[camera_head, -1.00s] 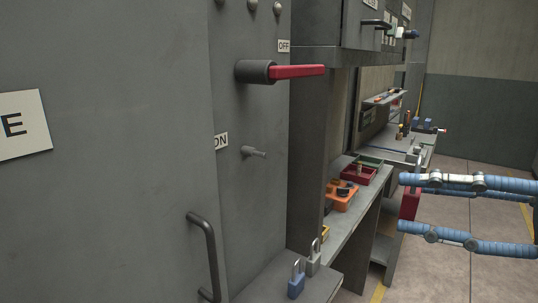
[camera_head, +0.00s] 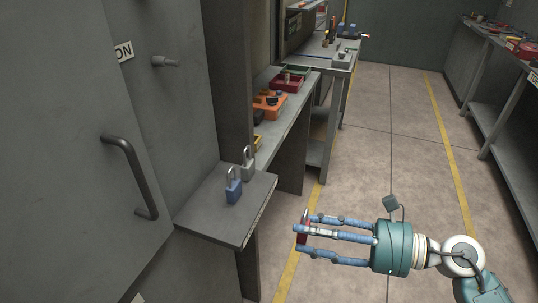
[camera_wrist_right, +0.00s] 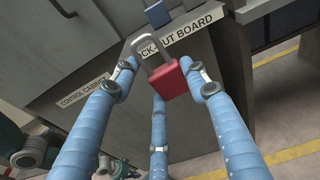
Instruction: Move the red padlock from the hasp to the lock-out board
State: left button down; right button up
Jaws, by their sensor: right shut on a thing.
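My right gripper (camera_head: 304,235) is shut on the red padlock (camera_head: 303,226), seen nearly edge-on in the head view. In the right wrist view, the red padlock (camera_wrist_right: 172,83) sits between the blue fingers, its grey shackle closed-looking and pointing up. The lock-out board (camera_head: 200,212) is a grey shelf on the cabinet, to the left of the gripper; its label (camera_wrist_right: 188,36) shows behind the padlock in the wrist view. The gripper and padlock are apart from the shelf, out over the floor. My left gripper is not in view. I cannot make out the hasp for certain.
A blue padlock (camera_head: 233,189) and a grey padlock (camera_head: 248,167) stand on the shelf; its front left part is bare. A cabinet handle (camera_head: 131,175) is left of it. A bench with an orange tray (camera_head: 270,106) stands behind. The floor (camera_head: 385,150) is open.

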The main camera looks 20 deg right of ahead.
jog(key=a+r+n+g+y, duration=0.2)
jog(key=a+r+n+g, duration=0.2)
jog(key=a+g, duration=0.15)
jog(key=a+r+n+g+y, duration=0.1)
jog(key=a+r+n+g, duration=0.3)
jog(key=a, duration=0.3)
jog(key=s+d+r+m+t, duration=0.2)
jog(key=d+r+m+t, duration=0.1)
jog(key=r, duration=0.1)
jog(key=w+a+m+t+h, duration=0.2)
jog(key=w+a+m+t, duration=0.2)
jog(key=w+a+t, duration=0.2)
jog(key=shift+w+a+m+h, duration=0.4)
jog(key=shift+w+a, duration=0.6)
jog(key=shift+a, duration=0.8)
